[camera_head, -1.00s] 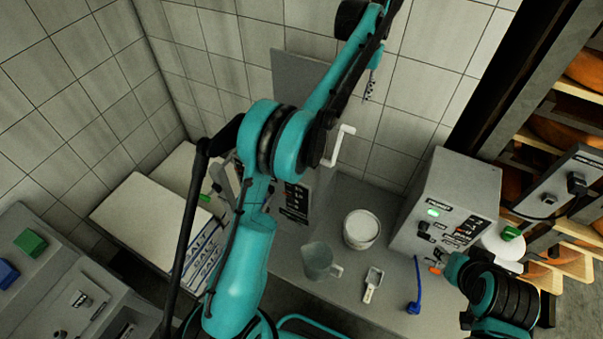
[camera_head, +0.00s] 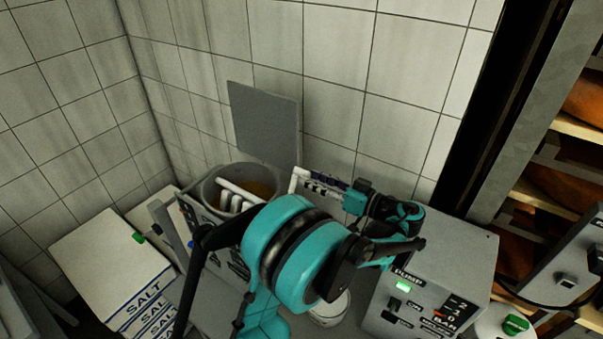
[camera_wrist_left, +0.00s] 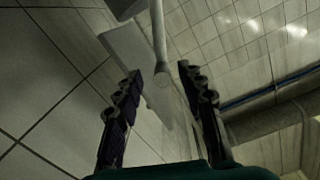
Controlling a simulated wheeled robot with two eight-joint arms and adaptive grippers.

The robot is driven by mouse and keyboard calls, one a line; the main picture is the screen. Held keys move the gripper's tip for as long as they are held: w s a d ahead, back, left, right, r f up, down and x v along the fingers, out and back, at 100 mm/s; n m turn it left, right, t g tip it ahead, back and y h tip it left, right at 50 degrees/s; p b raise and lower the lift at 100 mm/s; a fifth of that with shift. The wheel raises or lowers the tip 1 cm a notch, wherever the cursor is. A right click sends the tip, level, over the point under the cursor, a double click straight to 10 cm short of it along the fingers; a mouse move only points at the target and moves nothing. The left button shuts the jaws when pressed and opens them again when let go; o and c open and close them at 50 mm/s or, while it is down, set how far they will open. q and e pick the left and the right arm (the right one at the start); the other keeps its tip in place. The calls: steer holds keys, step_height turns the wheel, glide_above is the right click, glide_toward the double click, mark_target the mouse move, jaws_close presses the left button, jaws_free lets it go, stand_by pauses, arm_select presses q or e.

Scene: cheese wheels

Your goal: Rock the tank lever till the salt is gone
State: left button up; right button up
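The grey tank (camera_head: 207,180) stands against the tiled wall, with its round open top showing white bars over a yellowish-brown inside. A white lever (camera_head: 297,180) rises at its right side. My left gripper (camera_head: 312,183) reaches in from the right, its fingertips at the lever. In the left wrist view, the two dark fingers of the gripper (camera_wrist_left: 162,95) are apart. The end of the white lever (camera_wrist_left: 160,55) points in between them, with gaps on both sides. My left arm hides part of the tank's front. My right gripper is out of view.
A grey panel (camera_head: 263,125) is on the wall behind the tank. Salt bags (camera_head: 115,262) are stacked at left. A control box with a green display (camera_head: 445,250) stands at right, close to my left forearm. A white tub (camera_head: 330,310) is partly hidden below the arm.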

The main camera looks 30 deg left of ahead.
mark_target(299, 173)
arm_select(q)
steer(key=shift+r, duration=0.1)
steer(key=shift+a+n, duration=0.3)
steer(key=shift+a, duration=0.05)
steer(key=a, duration=0.4)
steer(key=a+b, duration=0.1)
steer(key=a, duration=0.1)
steer(key=shift+w+a, duration=0.3)
steer(key=shift+a, duration=0.05)
jaws_close()
